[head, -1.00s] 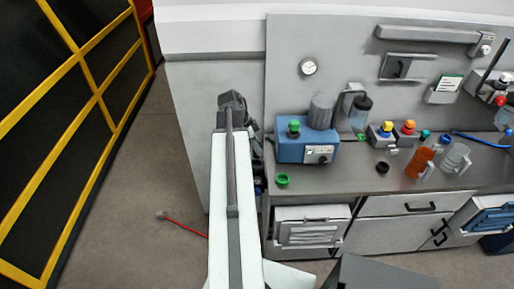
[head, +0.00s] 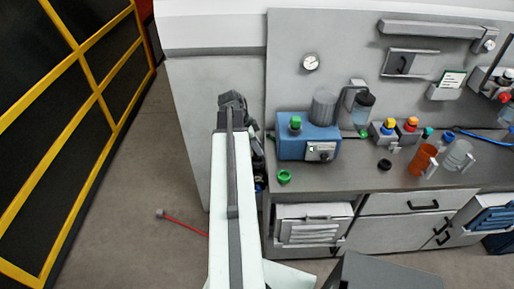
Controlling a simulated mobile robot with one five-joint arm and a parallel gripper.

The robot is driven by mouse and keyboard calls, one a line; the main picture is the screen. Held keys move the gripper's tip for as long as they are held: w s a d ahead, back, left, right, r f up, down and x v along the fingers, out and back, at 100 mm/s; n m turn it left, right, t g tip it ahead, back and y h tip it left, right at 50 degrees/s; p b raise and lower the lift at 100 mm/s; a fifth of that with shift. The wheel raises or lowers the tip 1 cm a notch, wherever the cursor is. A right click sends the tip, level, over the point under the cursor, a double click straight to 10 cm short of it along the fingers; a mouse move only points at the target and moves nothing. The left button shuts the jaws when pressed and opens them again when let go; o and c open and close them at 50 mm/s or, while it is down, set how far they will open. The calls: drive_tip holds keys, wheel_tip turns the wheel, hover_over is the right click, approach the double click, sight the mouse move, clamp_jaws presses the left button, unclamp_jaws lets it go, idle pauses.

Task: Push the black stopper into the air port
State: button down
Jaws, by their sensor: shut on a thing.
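My arm reaches forward over the left end of the bench, and my gripper (head: 258,172) points down beside the bench's left edge. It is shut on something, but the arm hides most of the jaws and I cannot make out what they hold. A small black round piece (head: 384,165) lies on the bench top to the right, well apart from my gripper; I cannot tell whether it is the stopper. A blue machine (head: 308,142) with a green knob and a grey cylinder stands just right of my gripper. I cannot pick out the air port.
A green cap (head: 284,176) lies near the front edge of the grey bench (head: 335,178). An orange cup (head: 422,160) and a clear cup (head: 458,156) stand at the right. A yellow-framed dark fence (head: 75,110) is at the left. A red cable (head: 185,223) lies on the floor.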

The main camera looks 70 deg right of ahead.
sight(257, 156)
drive_tip(key=shift+f+b, duration=1.95)
drive_tip(key=shift+f, duration=0.2)
drive_tip(key=shift+f+b, duration=0.3)
drive_tip(key=shift+a+f, duration=0.1)
drive_tip(key=shift+a, duration=0.05)
idle(0.7)
drive_tip(key=c, duration=0.9)
unclamp_jaws()
drive_tip(key=shift+c, duration=0.2)
drive_tip(key=p+v, duration=0.7)
drive_tip(key=v, duration=0.1)
